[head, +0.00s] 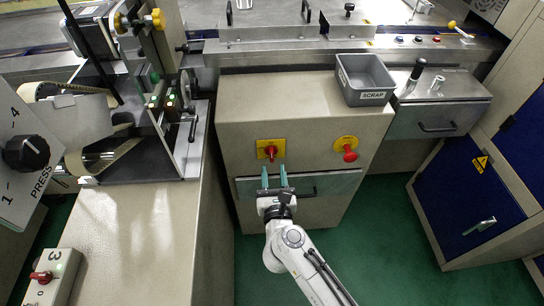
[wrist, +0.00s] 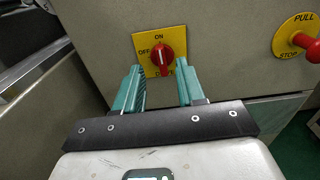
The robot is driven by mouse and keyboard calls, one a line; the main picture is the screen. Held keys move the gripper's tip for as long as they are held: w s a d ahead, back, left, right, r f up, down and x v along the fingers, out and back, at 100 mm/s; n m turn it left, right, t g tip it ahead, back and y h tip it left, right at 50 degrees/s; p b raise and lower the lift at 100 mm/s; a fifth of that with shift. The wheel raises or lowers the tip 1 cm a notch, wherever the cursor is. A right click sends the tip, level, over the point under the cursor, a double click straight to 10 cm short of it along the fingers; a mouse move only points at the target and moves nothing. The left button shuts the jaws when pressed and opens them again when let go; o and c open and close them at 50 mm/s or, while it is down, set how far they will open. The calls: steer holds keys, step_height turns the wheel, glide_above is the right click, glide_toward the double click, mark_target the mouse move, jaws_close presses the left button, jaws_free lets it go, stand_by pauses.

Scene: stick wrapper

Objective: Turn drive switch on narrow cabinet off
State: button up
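The drive switch (head: 270,150) is a red rotary knob on a yellow plate, on the front of the beige narrow cabinet (head: 235,125). In the wrist view the knob (wrist: 162,58) has a pale mark pointing up towards ON; OFF is printed at the left. The lettering below is partly hidden by the knob and a finger. My gripper (head: 273,172) is open and empty, with its teal fingers just below the knob in the head view. In the wrist view the fingertips (wrist: 160,74) stand to either side of the knob's lower part, with gaps; I cannot tell how far they are from the plate.
A red PULL/STOP button (head: 350,155) on a yellow plate sits to the right on the same cabinet. A drawer front (head: 335,184) with a handle lies below the switch. A grey SCRAP bin (head: 365,80) stands on top. A beige machine bench (head: 140,235) is at the left.

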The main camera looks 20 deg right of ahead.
mark_target(272, 154)
steer(key=x, duration=0.5)
steer(key=shift+w+d, duration=0.15)
steer(key=shift+w, duration=0.2)
jaws_close()
